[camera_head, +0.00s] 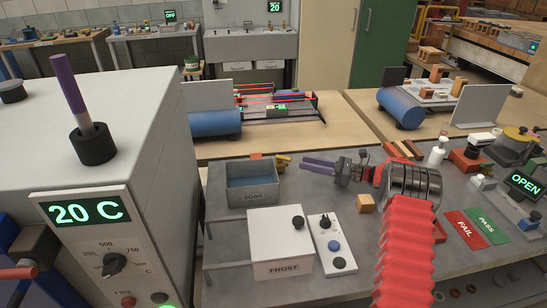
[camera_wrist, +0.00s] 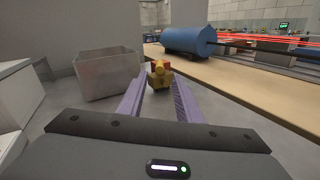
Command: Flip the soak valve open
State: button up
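The soak valve (camera_head: 283,161) is a small yellow fitting at the right of the grey tank marked SOAK (camera_head: 252,196). In the wrist view the valve (camera_wrist: 160,79) is yellow with a reddish part, straight ahead; its handle position is too small to tell. My gripper (camera_head: 306,168) has two purple fingers pointing left towards the valve. In the wrist view my gripper (camera_wrist: 157,92) is open, with a wide empty gap between its fingers and the valve beyond, around their tips. I cannot tell whether they touch. The tank wall (camera_wrist: 105,77) is left of the fingers.
A white FROST box (camera_head: 278,245) and a knob panel (camera_head: 332,245) stand in front of the tank. A wooden block (camera_head: 365,203) sits below my wrist. A blue cylinder (camera_wrist: 188,40) lies beyond the valve. A large 20 C furnace (camera_head: 120,130) fills the left.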

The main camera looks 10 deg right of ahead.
aim_at(284, 159)
jog(key=shift+a, duration=0.1)
jog(key=x, duration=1.3)
jog(key=shift+w+a, duration=0.2)
jog(key=shift+a, duration=0.05)
jog(key=shift+c, duration=0.3)
grip_shut()
